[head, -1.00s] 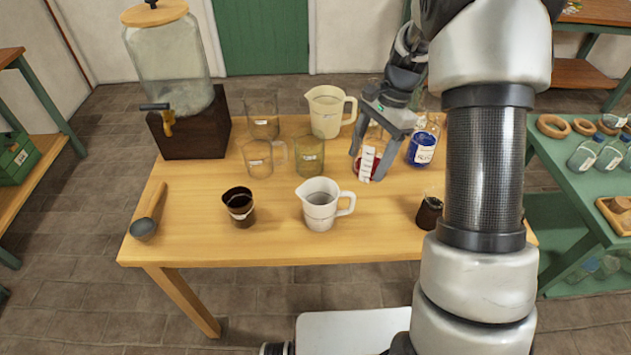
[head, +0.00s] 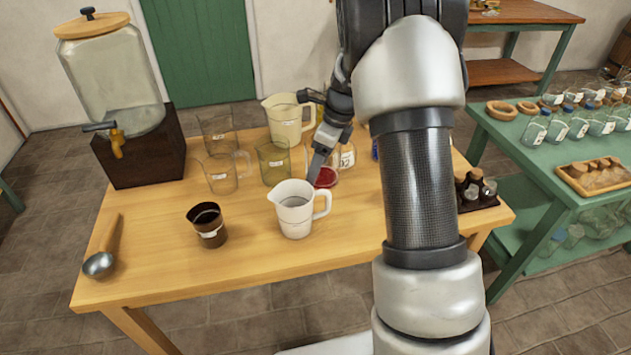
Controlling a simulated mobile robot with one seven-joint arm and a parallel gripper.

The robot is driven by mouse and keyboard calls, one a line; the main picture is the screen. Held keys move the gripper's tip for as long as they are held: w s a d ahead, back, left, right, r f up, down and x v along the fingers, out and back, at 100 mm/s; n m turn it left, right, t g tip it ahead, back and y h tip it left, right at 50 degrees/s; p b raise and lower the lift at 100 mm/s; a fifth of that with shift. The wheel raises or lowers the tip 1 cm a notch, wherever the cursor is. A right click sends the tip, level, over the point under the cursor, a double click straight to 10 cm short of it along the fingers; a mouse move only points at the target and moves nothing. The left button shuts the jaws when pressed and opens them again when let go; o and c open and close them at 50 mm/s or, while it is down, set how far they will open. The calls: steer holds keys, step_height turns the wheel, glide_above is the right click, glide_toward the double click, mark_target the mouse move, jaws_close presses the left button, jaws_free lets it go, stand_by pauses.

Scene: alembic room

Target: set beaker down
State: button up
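A glass beaker with red liquid (head: 326,178) is at the middle right of the wooden table, just behind and right of the white jug (head: 295,212). My gripper (head: 320,164) points down at it and is seen from the side. One finger covers the beaker's left part and the far finger is hidden. The gripper appears shut on the beaker. The beaker looks upright and is at or just above the tabletop; I cannot tell whether its base touches.
Close by stand an olive glass beaker (head: 273,163), a cream jug (head: 287,118), clear beakers (head: 222,174) and a flask labelled 02 (head: 347,158). A brown cup (head: 207,225) stands at front left. The front of the wooden table (head: 255,257) is clear. My arm hides the table's right part.

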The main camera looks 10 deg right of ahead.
steer(key=shift+f+b, duration=0.5)
steer(key=shift+f, duration=1.9)
steer(key=shift+f, duration=0.2)
steer(key=o, duration=1.2)
